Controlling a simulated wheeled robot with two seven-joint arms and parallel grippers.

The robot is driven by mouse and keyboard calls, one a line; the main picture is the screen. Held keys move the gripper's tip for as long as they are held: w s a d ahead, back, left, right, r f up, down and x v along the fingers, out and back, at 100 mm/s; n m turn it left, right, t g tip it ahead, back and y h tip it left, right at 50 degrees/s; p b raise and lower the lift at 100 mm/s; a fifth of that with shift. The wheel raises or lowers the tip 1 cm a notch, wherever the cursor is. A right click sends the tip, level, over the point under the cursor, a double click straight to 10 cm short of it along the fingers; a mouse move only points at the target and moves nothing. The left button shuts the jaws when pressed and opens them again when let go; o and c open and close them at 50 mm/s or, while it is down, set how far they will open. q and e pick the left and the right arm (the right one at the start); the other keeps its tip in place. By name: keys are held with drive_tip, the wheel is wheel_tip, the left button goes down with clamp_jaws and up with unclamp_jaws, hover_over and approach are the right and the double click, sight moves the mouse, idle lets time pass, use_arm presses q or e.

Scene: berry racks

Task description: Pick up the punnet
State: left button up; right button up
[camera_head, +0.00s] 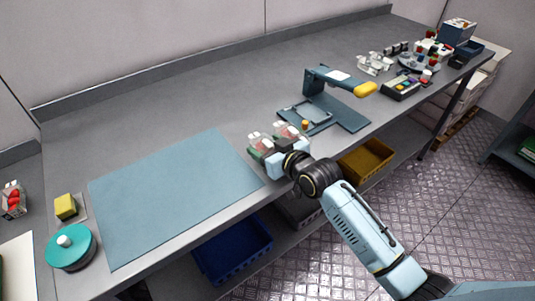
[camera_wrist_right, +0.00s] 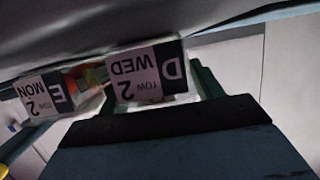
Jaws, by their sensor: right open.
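Two small clear punnets with pale lids and red fruit stand near the front edge of the table, the left punnet (camera_head: 260,142) and the right punnet (camera_head: 287,131). My right gripper (camera_head: 270,156) is at their near side, low by the table edge, and it is open. Its wrist partly hides their lower parts. In the right wrist view a label reading WED, row 2, D (camera_wrist_right: 148,75) is close in front of the gripper. A second label reading MON, row 2, E (camera_wrist_right: 42,94) is farther left. Both labels appear upside down. My left gripper is not in view.
A blue-grey mat (camera_head: 175,195) lies left of the punnets. A press-like device with a yellow handle (camera_head: 365,89) stands to the right. A teal round container (camera_head: 70,246) and yellow sponge (camera_head: 66,207) are at the left. Blue (camera_head: 232,252) and yellow bins (camera_head: 367,160) sit below.

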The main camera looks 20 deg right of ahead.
drive_tip(key=c, duration=0.8)
